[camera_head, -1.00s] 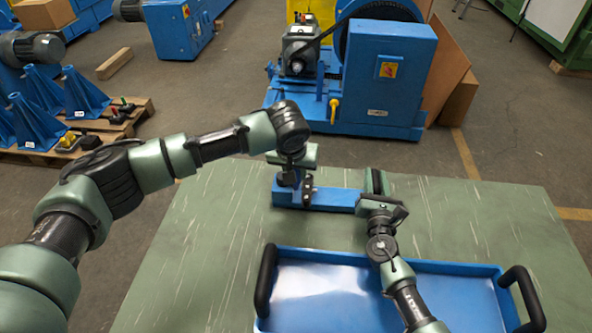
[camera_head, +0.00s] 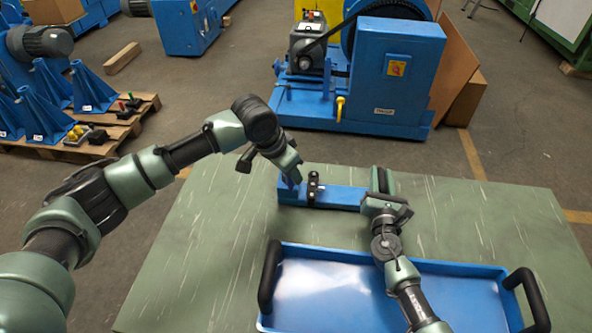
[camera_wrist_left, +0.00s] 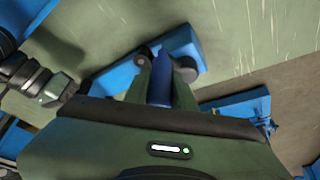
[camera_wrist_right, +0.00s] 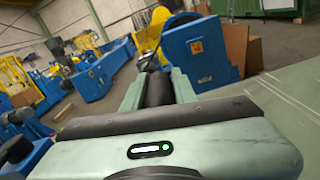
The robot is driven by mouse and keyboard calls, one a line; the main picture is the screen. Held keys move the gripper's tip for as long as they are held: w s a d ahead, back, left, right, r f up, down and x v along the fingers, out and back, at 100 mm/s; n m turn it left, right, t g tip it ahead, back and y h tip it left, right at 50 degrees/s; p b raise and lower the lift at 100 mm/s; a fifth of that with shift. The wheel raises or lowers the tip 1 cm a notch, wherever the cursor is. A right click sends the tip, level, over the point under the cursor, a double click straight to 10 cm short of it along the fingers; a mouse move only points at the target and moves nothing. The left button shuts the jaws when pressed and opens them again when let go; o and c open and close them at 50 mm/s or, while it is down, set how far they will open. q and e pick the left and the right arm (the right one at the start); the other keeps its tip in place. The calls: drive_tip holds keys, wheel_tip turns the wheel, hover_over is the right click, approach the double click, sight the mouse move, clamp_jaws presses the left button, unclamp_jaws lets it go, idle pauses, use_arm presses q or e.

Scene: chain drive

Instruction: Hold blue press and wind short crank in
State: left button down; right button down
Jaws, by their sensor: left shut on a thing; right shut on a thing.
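The blue press (camera_head: 342,197) lies across the green table as a long bar, with a black bracket (camera_head: 314,188) near its left end. My left gripper (camera_head: 290,168) is at that left end, tilted. In the left wrist view it is shut on a blue cylindrical grip (camera_wrist_left: 160,82), apparently the short crank's handle; the crank arm is mostly hidden. The press body shows behind it (camera_wrist_left: 185,45). My right gripper (camera_head: 380,182) is at the press's right end. In the right wrist view it is shut on a dark cylinder (camera_wrist_right: 157,90), apparently part of the press.
A blue tray (camera_head: 335,254) with black handles stands on the near part of the table (camera_head: 465,215), under my right arm. The table is bare to the left and right of the press. A blue machine (camera_head: 395,80) stands on the floor beyond.

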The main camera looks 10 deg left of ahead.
drive_tip(key=shift+d, duration=0.15)
use_arm(q)
drive_tip(key=shift+w+a+m+g+h, duration=0.1)
drive_tip(key=shift+a+m+g+h, duration=0.15)
drive_tip(key=shift+a+m+g, duration=0.75)
drive_tip(key=shift+w+a+m+h, duration=0.1)
drive_tip(key=shift+a+m+h, duration=0.2)
drive_tip(key=shift+m, duration=1.5)
drive_tip(key=shift+a+m+g+h, duration=0.15)
drive_tip(key=shift+a+m+g, duration=0.45)
drive_tip(key=shift+m, duration=0.8)
drive_tip(key=shift+a, duration=0.1)
drive_tip(key=c, duration=1.2)
unclamp_jaws()
drive_tip(key=shift+o, duration=0.2)
drive_tip(key=shift+r, duration=0.1)
drive_tip(key=v, duration=1.1)
drive_tip(key=shift+a+r, duration=0.25)
drive_tip(key=shift+r, duration=0.1)
drive_tip(key=shift+s, duration=0.1)
